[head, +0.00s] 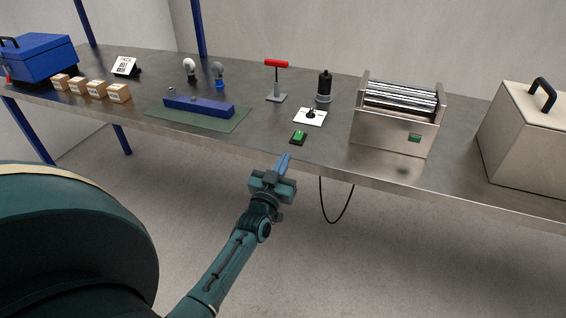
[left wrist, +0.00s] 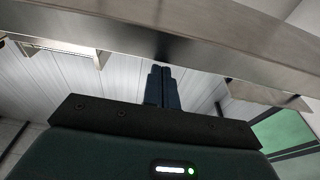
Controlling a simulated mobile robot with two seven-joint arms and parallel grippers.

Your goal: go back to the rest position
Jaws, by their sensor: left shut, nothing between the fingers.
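My left gripper (head: 283,162) is shut and empty. In the head view its blue fingers point up toward the front edge of the long grey table (head: 270,142), close to a small black box with a green button (head: 298,138). In the left wrist view the shut fingers (left wrist: 161,72) are in the middle, with the table's metal edge (left wrist: 180,36) across the top of the picture. I cannot tell whether the fingertips touch the edge. My right gripper is not in view.
On the table stand a slatted metal machine (head: 398,117), a beige box with a black handle (head: 525,140), a red-handled stand (head: 276,80), a blue bar (head: 199,106) on a green mat (head: 160,110), several small cartons (head: 97,88) and a blue toolbox (head: 40,58). A cable (head: 337,217) hangs below the edge.

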